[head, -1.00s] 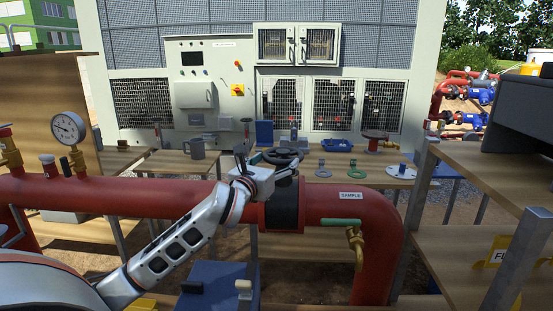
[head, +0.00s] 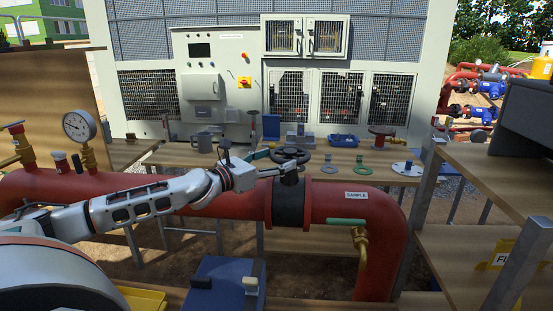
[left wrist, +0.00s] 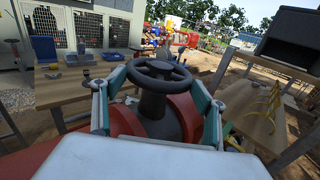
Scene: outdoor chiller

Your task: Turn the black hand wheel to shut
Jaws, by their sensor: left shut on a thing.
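The black hand wheel (head: 290,154) sits on top of a dark valve body (head: 289,203) set in the thick red pipe (head: 335,205). My left gripper (head: 272,164) reaches it from the left, level with the wheel, and is shut on it. In the left wrist view the hand wheel (left wrist: 159,72) lies between the two fingers of my left gripper (left wrist: 157,88), one finger at each side of the rim. The exact finger contact is hard to see. My right gripper is not in view.
A pressure gauge (head: 79,127) stands on the pipe at left, and a brass tap (head: 360,240) hangs at right. A wooden shelf (head: 470,180) stands at right.

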